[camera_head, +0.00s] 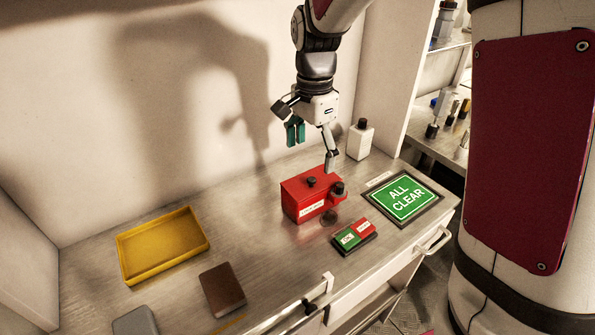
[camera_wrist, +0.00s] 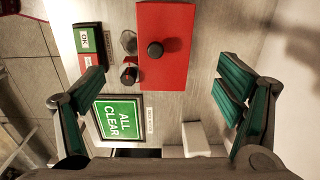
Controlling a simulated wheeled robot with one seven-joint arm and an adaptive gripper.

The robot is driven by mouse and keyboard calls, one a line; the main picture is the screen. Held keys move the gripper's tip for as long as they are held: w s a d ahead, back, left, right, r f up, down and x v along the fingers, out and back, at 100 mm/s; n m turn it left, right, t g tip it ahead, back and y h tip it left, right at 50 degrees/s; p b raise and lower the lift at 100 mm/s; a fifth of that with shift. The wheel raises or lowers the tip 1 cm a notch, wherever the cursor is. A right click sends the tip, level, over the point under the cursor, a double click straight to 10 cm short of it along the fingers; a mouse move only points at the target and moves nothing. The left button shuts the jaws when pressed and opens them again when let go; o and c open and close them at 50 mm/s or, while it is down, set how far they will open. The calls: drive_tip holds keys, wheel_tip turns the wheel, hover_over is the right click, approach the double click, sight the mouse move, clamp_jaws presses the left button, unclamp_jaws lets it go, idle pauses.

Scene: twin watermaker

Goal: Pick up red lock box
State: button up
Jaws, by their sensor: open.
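The red lock box (camera_head: 294,197) stands on the metal worktop, with a white label on its front and a dark knob on top. In the wrist view the red box (camera_wrist: 172,24) is seen from above, its dark knob near the middle. A dark knob-like part is beside one end of the box. My gripper (camera_head: 313,147) is above the box, its fingers spread wide and empty. In the wrist view my gripper (camera_wrist: 163,88) has one green-padded finger on each side, and the box appears between and beyond them. No contact with the box shows.
A green ALL CLEAR sign (camera_head: 404,197) lies right of the box. A small green and red block (camera_head: 354,236) lies in front. A white bottle (camera_head: 360,140) stands behind. A yellow tray (camera_head: 163,263) and brown block (camera_head: 222,289) lie left. Worktop between tray and box is clear.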

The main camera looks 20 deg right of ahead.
sight(310, 180)
drive_tip(key=shift+w+f, duration=0.15)
drive_tip(key=shift+f, duration=0.35)
wheel_tip(310, 180, down, 8)
drive_tip(key=shift+w+d+f, duration=0.1)
drive_tip(key=shift+w+f, duration=0.05)
drive_tip(key=shift+f, duration=1.15)
drive_tip(key=shift+w+d+f, duration=0.1)
drive_tip(key=shift+f, duration=1.2)
drive_tip(key=c, duration=1.8)
